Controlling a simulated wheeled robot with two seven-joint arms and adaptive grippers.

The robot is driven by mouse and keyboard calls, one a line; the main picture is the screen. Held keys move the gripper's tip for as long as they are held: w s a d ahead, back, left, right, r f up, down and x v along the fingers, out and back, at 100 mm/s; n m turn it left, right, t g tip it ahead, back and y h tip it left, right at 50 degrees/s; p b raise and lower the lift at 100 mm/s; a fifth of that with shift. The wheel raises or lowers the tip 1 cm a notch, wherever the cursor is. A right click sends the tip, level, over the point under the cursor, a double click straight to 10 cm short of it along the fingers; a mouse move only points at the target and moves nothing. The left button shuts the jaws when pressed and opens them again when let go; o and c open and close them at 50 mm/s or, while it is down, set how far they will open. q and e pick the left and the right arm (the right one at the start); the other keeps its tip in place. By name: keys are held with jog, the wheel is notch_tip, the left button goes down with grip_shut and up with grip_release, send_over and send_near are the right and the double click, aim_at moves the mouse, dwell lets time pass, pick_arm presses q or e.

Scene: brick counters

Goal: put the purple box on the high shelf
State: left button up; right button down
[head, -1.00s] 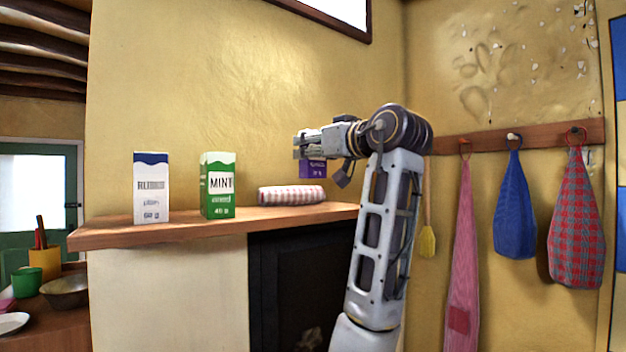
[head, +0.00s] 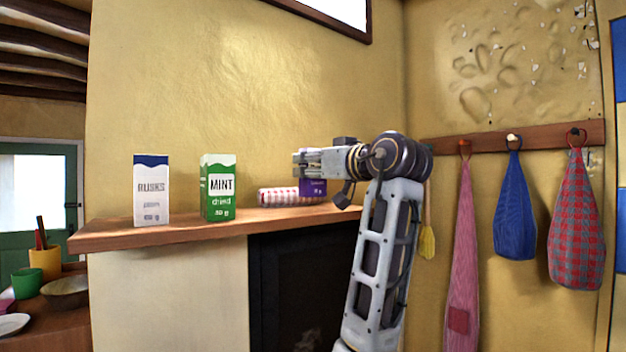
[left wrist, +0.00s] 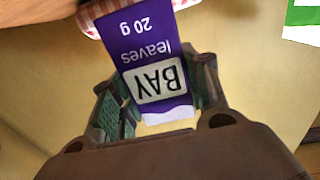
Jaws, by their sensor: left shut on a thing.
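The purple box (head: 313,187), labelled BAY leaves, hangs below my left gripper (head: 308,163) at the right part of the high shelf (head: 150,234). In the left wrist view the box (left wrist: 150,52) sits between the fingers of my left gripper (left wrist: 155,115), which is shut on its white-edged end. The box is in front of or beside a red-and-white checked roll on the shelf. Whether its bottom touches the shelf cannot be told. My right gripper is not in view.
A white and blue rusks carton (head: 151,190) and a green mint carton (head: 217,188) stand on the shelf to the left. The checked roll (head: 278,197) lies near the box. Cloth bags (head: 514,215) hang from a rail at right.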

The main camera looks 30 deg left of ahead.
aim_at(318, 181)
pick_arm(q)
jog(key=shift+f, duration=1.5)
jog(key=shift+f, duration=0.1)
jog(key=o, duration=0.9)
jog(key=shift+o, duration=0.2)
jog(key=b+v, duration=0.3)
jog(key=v, duration=0.9)
